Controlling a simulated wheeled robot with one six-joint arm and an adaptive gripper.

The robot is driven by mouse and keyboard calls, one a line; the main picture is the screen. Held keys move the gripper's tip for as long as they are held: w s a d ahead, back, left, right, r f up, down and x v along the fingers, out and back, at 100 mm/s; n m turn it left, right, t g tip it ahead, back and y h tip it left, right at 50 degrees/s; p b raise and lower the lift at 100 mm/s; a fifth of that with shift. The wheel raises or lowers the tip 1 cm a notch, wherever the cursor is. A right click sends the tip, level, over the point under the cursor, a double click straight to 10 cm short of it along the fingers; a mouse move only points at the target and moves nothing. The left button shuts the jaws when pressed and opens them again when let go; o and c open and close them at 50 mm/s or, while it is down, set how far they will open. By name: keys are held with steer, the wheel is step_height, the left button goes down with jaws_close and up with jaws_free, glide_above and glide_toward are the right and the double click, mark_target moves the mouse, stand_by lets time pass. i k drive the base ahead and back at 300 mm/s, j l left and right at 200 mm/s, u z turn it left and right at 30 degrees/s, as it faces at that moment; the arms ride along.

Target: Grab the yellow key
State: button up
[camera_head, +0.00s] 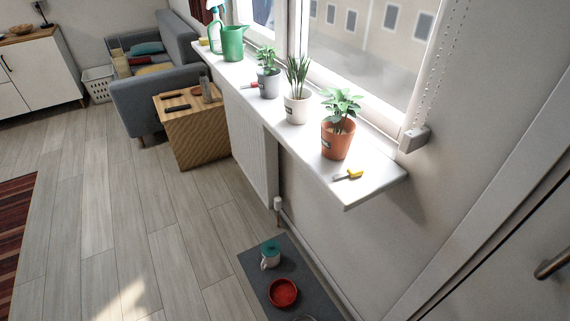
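The yellow key (353,175) lies on the near end of the white windowsill (372,186). Its yellow part points right and a greyish part points left. It lies just in front of the terracotta pot (338,140) with a leafy plant, apart from the sill's front edge. It is small in this view, so its finer shape cannot be told. My gripper is not in view.
Along the sill stand a white pot (297,108), a grey pot (268,83), a red-handled item (250,85) and a green watering can (232,43). The wooden floor at left is open.

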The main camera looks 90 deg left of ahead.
mark_target(355, 171)
steer(key=u, duration=2.65)
steer(key=i+l+u, duration=0.25)
steer(key=l, duration=0.25)
